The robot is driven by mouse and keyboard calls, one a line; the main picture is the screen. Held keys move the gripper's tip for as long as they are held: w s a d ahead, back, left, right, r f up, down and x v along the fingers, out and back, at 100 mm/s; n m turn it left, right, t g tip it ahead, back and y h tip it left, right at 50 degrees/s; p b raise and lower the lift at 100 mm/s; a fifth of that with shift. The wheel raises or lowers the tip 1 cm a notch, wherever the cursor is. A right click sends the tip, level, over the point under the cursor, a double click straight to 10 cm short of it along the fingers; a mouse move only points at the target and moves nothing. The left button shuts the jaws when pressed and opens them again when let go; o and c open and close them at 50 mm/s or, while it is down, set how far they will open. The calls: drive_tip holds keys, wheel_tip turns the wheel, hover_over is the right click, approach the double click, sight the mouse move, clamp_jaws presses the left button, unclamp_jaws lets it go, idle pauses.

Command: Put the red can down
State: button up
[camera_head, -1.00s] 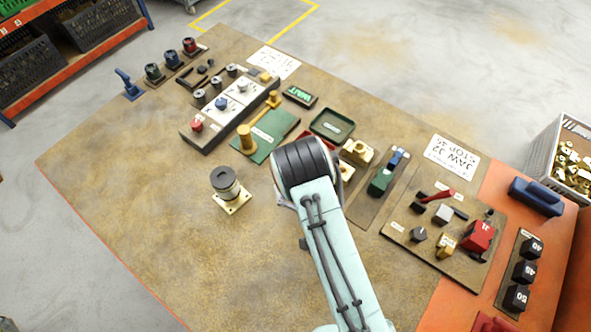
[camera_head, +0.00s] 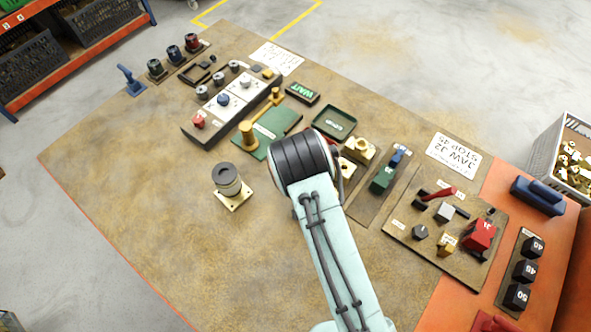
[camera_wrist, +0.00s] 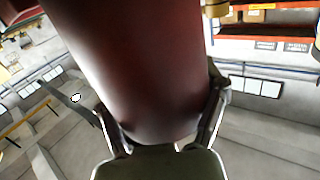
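A dark red can (camera_wrist: 135,55) fills the middle of the wrist view, close to the camera. My gripper (camera_wrist: 165,122) has a finger on either side of it and is shut on it. The can's far end is cut off by the top of the picture. In the head view my arm (camera_head: 335,240) reaches over the table (camera_head: 130,180). Its dark rounded joint hides the gripper and the can there, so I cannot tell how high the can is.
A dark-topped cylinder on a brass plate (camera_head: 233,200) stands left of my arm. A green tray (camera_head: 334,123), brass block (camera_head: 358,149) and control panel (camera_head: 225,105) lie beyond it. A board of small fixtures (camera_head: 440,235) is at right. The table's left front is clear.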

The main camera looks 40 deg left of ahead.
wheel_tip(320, 180, up, 10)
idle(0.7)
